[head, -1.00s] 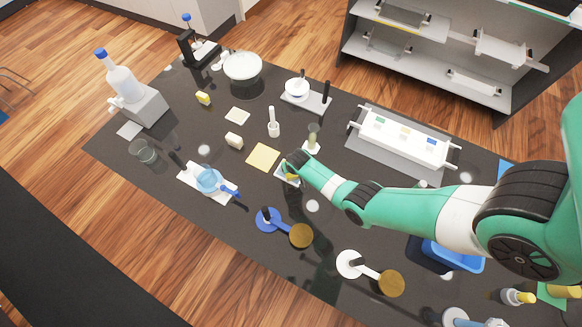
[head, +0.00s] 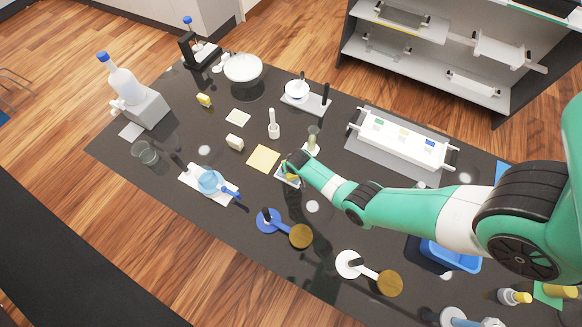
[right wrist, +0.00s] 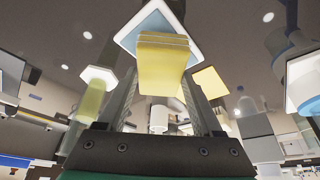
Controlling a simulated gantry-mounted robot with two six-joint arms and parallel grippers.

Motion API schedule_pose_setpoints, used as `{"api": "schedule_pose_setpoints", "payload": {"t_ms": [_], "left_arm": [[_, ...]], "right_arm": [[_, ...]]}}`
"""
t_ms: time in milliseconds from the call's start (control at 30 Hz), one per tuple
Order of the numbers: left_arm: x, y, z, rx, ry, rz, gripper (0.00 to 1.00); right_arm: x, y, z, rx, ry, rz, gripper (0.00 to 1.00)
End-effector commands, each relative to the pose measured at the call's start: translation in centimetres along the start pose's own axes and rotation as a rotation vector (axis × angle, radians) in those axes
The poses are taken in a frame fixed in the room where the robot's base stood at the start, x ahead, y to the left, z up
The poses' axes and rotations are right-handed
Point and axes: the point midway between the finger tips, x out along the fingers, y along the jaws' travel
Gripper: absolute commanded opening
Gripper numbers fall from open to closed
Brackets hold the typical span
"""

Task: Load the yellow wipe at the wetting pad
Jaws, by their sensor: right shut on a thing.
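The yellow wipe (right wrist: 162,65) is a folded yellow block between the fingers of my right gripper (right wrist: 165,60) in the right wrist view. My right gripper (head: 290,170) is low over the table in the head view, and only a sliver of yellow shows at its tip. A small white square pad with a pale blue middle (right wrist: 150,22), which looks like the wetting pad, lies right at the wipe's far end. In the head view this pad (head: 284,180) is partly hidden by the gripper. I cannot tell whether the wipe touches it. My left gripper is out of view.
A flat yellow square (head: 263,158) lies just left of the gripper. A glass vial on a white base (head: 312,141) stands close behind it. A blue-handled round tool (head: 268,221) lies in front. A white tray with a blue dish (head: 208,181) is further left.

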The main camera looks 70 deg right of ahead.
Motion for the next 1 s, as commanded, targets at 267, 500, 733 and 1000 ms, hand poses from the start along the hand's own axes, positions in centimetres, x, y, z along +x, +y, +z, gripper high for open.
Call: {"api": "schedule_pose_setpoints", "payload": {"t_ms": [267,500,733,1000], "left_arm": [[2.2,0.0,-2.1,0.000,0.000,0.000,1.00],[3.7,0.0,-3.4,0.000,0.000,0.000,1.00],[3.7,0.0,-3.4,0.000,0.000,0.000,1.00],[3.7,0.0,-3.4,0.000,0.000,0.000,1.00]], "right_arm": [[-3.0,0.0,-1.3,0.000,0.002,-0.001,0.23],[-5.0,0.0,-2.1,0.000,0.001,0.000,0.23],[-5.0,0.0,-2.1,0.000,0.001,0.000,0.23],[-5.0,0.0,-2.1,0.000,0.001,0.000,0.23]]}}
